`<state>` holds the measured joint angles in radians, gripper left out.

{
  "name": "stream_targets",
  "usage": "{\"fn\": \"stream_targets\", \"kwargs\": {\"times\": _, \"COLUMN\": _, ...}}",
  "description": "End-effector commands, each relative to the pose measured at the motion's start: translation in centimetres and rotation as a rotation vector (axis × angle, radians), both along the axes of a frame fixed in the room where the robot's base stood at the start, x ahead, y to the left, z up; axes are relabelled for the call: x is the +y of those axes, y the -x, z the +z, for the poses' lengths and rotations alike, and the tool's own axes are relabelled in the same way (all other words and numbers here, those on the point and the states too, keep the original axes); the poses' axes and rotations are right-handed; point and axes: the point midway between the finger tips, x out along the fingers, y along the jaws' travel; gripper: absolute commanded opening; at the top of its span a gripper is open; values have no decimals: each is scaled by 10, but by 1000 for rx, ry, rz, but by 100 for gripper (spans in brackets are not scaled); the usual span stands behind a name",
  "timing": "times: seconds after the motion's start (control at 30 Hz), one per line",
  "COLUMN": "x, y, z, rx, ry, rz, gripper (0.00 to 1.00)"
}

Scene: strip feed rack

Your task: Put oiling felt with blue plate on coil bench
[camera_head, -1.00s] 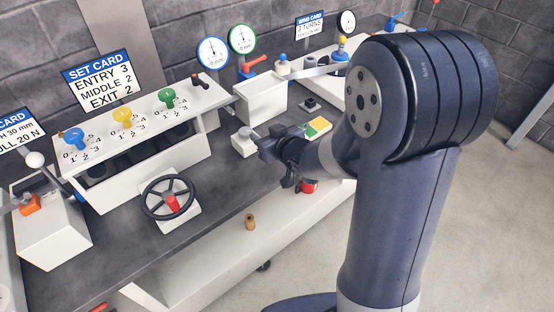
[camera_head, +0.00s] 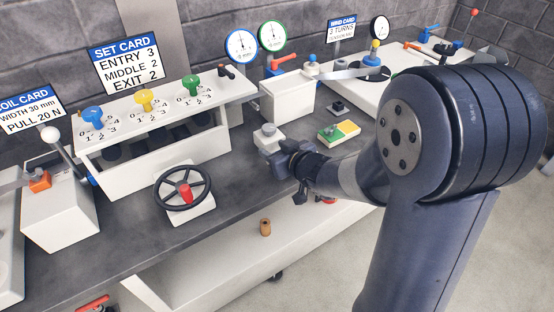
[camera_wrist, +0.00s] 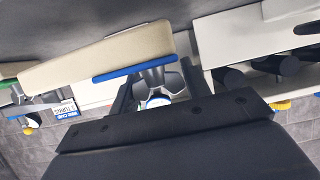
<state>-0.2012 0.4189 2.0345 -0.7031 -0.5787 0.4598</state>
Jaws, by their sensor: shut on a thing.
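In the wrist view a long cream felt bar with a blue plate (camera_wrist: 135,66) along part of its edge lies across my gripper's fingers (camera_wrist: 160,82). My gripper is shut on it. In the head view my gripper (camera_head: 279,166) is over the front of the dark bench, beside a small white block with a grey knob; the felt is hidden there. At far left, a card headed COIL CARD (camera_head: 30,109) stands behind a white box with an orange part (camera_head: 40,182) and a lever. Which surface is the coil bench, I cannot tell for sure.
A green and yellow block (camera_head: 338,132) lies right of my gripper. A handwheel (camera_head: 183,188) and the knobbed white rack (camera_head: 150,165) stand to the left. A brown bobbin (camera_head: 265,228) is on the lower white shelf. Dark bench top left of the handwheel is clear.

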Motion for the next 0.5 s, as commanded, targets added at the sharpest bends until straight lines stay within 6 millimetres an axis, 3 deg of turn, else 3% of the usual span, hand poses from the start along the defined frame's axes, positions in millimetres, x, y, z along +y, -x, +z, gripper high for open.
{"fn": "stream_targets", "kwargs": {"times": 0.13, "x": 0, "y": 0, "z": -25, "rx": 4, "ry": 0, "rz": 0, "gripper": 19}}
{"fn": "stream_targets", "kwargs": {"times": 0.5, "x": 0, "y": 0, "z": -30, "rx": 0, "ry": 0, "rz": 0, "gripper": 19}}
